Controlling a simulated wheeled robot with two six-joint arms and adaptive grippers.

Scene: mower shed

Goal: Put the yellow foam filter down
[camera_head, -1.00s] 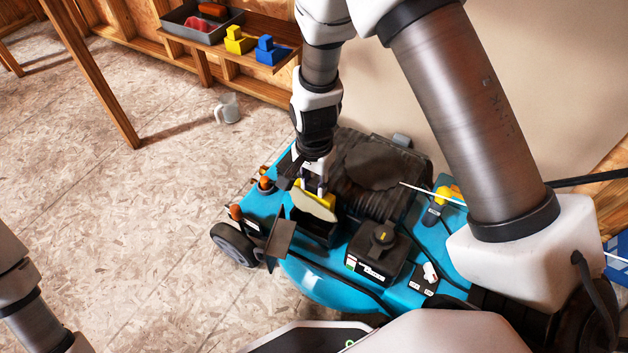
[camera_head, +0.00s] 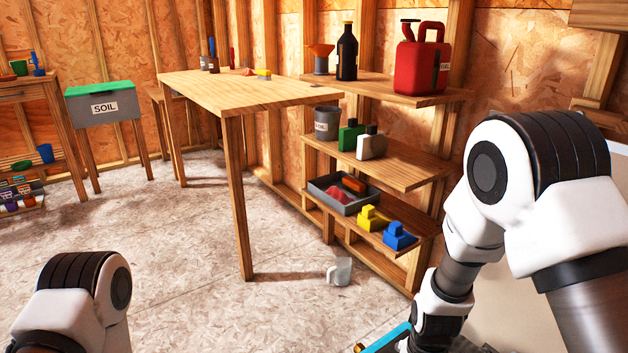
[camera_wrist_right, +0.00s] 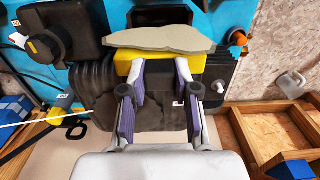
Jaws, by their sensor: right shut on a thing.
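In the right wrist view my right gripper (camera_wrist_right: 160,75) is shut on the yellow foam filter (camera_wrist_right: 160,58), a yellow block with a grey, dirty-looking layer (camera_wrist_right: 160,38) along its far side. The filter is over the dark engine part of the blue mower (camera_wrist_right: 200,14); I cannot tell whether it touches the mower. In the head view only a small blue edge of the mower (camera_head: 384,342) shows at the bottom. The right arm comes down there, and its gripper and the filter are out of that view. My left gripper is out of view; only a left arm joint shows.
A wooden table (camera_head: 245,95) has a mostly bare top. Shelves at right hold a red can (camera_head: 422,62), a dark bottle (camera_head: 346,55) and a grey tray (camera_head: 328,198). Yellow (camera_head: 372,218) and blue blocks (camera_head: 399,236) sit beside the tray. A jug (camera_head: 339,271) stands on open floor.

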